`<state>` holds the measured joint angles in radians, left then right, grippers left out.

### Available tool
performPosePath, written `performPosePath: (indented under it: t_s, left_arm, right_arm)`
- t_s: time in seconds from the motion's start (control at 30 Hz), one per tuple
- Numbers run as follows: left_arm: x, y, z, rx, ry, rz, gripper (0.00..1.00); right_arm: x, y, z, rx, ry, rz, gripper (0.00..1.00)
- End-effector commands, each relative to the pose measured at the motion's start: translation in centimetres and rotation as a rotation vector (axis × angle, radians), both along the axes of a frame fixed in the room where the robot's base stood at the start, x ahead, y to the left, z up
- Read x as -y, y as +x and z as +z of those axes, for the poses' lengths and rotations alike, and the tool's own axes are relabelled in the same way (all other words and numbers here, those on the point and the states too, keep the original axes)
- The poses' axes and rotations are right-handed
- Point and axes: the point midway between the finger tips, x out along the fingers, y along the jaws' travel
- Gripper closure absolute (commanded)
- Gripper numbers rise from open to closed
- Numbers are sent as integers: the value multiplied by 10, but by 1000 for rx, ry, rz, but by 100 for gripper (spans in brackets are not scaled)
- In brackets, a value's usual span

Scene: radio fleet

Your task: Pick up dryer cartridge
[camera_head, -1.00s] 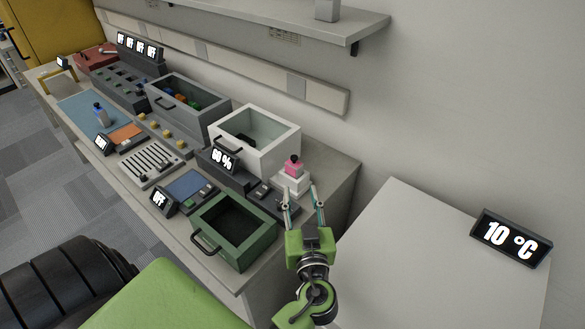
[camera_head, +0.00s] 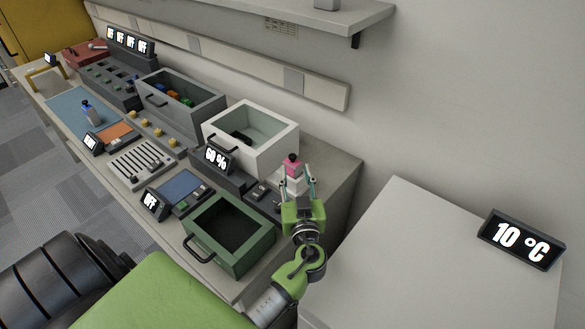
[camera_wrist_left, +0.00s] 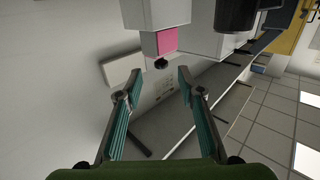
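A pink block with a black knob, which I take to be the dryer cartridge (camera_head: 291,169), sits on a small white stand (camera_head: 295,187) at the right end of the bench. It also shows in the left wrist view (camera_wrist_left: 168,40), beyond the fingertips. My left gripper (camera_head: 297,174) is open, its two fingers spread either side of the block's line. In the left wrist view the gap between the fingertips (camera_wrist_left: 160,76) is empty, and the black knob lies just ahead of it. I cannot tell whether a finger touches the block. My right gripper is out of view.
A white open bin (camera_head: 262,153) stands left of the stand, with a dark item inside. A green open drawer box (camera_head: 258,247) is in front. A 60 % display (camera_head: 216,159) is nearby. The white surface (camera_head: 410,255) at right is clear except for a 10 °C display (camera_head: 521,240).

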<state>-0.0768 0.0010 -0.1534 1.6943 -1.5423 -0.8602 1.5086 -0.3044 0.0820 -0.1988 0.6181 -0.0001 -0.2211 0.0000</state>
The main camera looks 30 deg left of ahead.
Motion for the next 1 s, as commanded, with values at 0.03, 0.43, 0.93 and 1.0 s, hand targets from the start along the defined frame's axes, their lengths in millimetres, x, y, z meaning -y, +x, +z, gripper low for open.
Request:
performPosePath:
  t_s: [0.03,0.43,0.93,1.0]
  left_arm:
    - [-2,2,1,0,0,0,65]
    - [-30,33,3,-1,2,0,65]
    - [-37,41,-1,-1,-1,0,88]
    - [-37,41,-1,-1,-1,0,100]
  right_arm:
    - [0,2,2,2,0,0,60]
    - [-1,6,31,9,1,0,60]
    - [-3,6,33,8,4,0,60]
    - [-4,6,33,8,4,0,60]
